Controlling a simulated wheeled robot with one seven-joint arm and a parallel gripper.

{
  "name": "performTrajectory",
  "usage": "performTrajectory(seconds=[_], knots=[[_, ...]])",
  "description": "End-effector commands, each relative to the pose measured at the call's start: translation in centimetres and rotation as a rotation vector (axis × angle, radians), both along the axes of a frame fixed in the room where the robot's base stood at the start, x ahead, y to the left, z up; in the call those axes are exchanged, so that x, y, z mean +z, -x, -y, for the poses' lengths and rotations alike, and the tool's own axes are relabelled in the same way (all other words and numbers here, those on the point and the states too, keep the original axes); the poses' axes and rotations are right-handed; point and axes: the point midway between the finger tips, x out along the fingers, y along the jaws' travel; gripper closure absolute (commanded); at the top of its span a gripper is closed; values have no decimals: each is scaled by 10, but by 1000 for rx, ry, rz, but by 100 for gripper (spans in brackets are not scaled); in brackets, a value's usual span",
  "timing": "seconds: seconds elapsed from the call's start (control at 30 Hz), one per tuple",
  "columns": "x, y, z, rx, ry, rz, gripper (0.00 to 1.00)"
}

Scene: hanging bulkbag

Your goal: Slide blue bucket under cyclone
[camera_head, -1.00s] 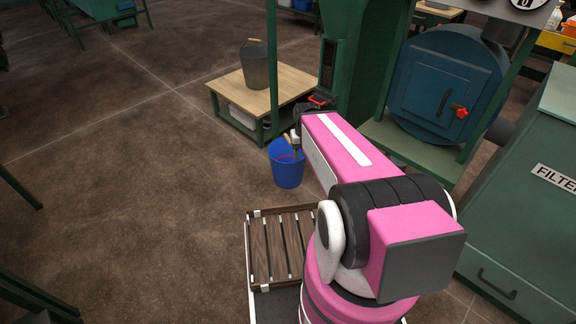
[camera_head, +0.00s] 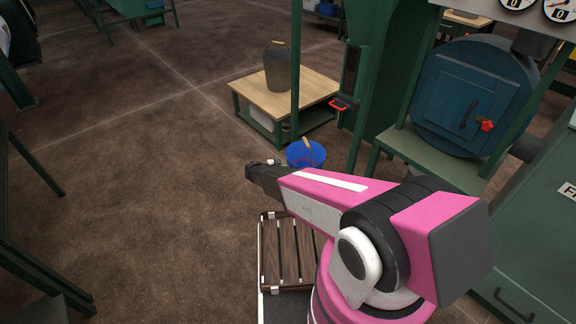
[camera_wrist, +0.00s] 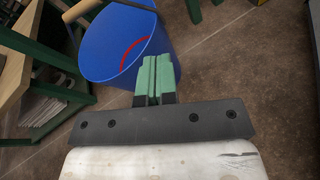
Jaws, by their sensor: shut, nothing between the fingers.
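The blue bucket (camera_head: 306,153) stands on the floor beyond my arm, with a red mark on it and its handle raised; my arm hides its lower part. In the wrist view the bucket (camera_wrist: 112,42) fills the upper middle, just past my fingers. My gripper (camera_wrist: 155,72) has two green fingers closed together with nothing between them. The fingers overlap the bucket's side in that view; I cannot tell whether they touch it. In the head view the fingers are not clear. The blue round-doored machine (camera_head: 468,98) stands at the right; I cannot tell which part is the cyclone.
A green post and frame with a red handle (camera_head: 344,103) stands close by. A slatted wooden deck (camera_head: 284,252) lies in front.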

Motion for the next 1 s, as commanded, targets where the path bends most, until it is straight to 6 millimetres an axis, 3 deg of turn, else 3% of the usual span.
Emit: performTrajectory(seconds=[0.03, 0.2, 0.37, 0.57, 1.0], knots=[[-26, -14, -25, 77, 85, -30, 100], [-63, -25, -74, 252, 305, -90, 100], [-74, -27, -90, 312, 389, -107, 100], [-73, -37, -76, 315, 394, -106, 100], [-73, -85, -10, 312, 391, -105, 100]])
